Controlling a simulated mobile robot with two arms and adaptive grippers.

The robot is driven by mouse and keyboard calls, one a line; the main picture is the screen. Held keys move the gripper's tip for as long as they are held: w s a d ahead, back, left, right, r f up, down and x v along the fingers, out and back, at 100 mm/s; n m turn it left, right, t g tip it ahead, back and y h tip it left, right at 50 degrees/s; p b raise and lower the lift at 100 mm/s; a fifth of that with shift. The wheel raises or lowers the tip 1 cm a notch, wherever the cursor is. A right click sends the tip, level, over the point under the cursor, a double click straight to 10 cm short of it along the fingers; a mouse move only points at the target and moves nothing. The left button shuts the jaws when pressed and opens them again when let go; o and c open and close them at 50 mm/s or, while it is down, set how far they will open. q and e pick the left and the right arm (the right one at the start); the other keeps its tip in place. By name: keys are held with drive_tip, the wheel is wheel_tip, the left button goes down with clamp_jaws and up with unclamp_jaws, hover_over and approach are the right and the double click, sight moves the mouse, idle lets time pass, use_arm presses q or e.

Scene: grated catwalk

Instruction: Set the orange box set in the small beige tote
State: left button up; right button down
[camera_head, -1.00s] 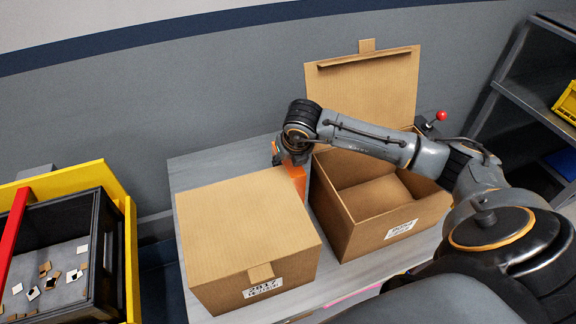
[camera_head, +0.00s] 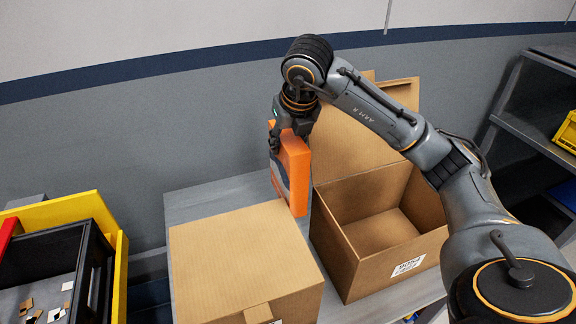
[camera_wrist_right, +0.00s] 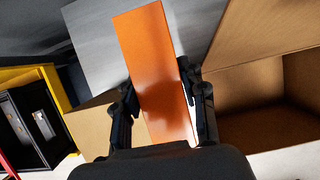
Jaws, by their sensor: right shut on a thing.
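The orange box set (camera_head: 293,170) is held upright in my right gripper (camera_head: 291,138), raised above the grey table between the two cardboard boxes. In the right wrist view the orange box set (camera_wrist_right: 158,75) sits between the two dark fingers of the gripper (camera_wrist_right: 158,105), which touch its sides. The small beige tote cannot be told for sure; an open beige cardboard box (camera_head: 352,262) with its lid up stands just right of the held box and looks empty inside. My left gripper is not in view.
A closed cardboard box (camera_head: 245,265) stands left of the open one on the grey table (camera_head: 215,200). A black bin (camera_head: 92,275) with a yellow frame and small pieces inside is at the left. A shelf (camera_head: 530,140) with a yellow bin (camera_head: 567,132) is at the right.

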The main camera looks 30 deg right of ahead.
wheel_tip(320, 180, up, 12)
idle(0.5)
drive_tip(key=shift+f, duration=0.1)
